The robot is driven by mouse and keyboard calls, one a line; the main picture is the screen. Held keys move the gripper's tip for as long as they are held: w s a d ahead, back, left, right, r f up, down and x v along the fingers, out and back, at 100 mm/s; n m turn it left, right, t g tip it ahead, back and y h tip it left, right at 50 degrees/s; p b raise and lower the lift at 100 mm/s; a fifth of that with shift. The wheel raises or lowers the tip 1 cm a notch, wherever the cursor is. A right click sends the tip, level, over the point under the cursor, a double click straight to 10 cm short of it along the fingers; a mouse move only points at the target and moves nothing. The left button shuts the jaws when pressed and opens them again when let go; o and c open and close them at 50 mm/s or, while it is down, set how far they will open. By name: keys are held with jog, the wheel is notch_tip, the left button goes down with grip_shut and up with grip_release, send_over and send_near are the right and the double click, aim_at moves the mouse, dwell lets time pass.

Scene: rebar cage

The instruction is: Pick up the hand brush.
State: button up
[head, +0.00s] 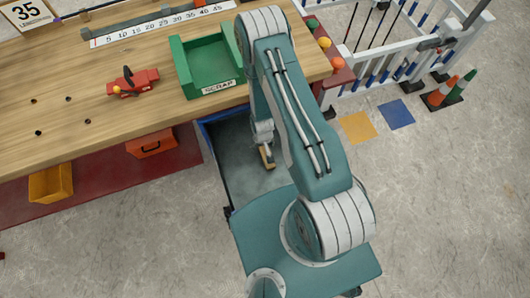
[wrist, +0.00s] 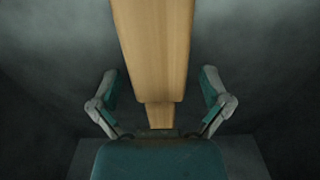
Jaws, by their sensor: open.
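The hand brush (wrist: 154,45) fills the middle of the wrist view as a long pale wooden piece. Its narrower end reaches down near the palm of my gripper (wrist: 160,88). My gripper is open, with one teal-padded finger on each side of the wood and a gap visible on both sides. In the head view a small part of the brush (head: 267,157) shows tan, low beside the workbench, below my wrist. My arm hides most of the gripper there. No bristles are visible in either view.
The brush is in a dark grey, blue-edged bin or recess (head: 232,150) beside the wooden workbench (head: 70,90). The bench holds a green scrap tray (head: 183,72) and a red tool (head: 133,83). An orange bin (head: 50,184) sits below left. Open floor lies at the right.

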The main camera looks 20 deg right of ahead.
grip_shut()
jog(key=shift+r, duration=0.1)
notch_tip(320, 180, up, 10)
jog(key=shift+f, duration=0.1)
dwell(0.7)
jog(key=c, duration=1.2)
grip_release()
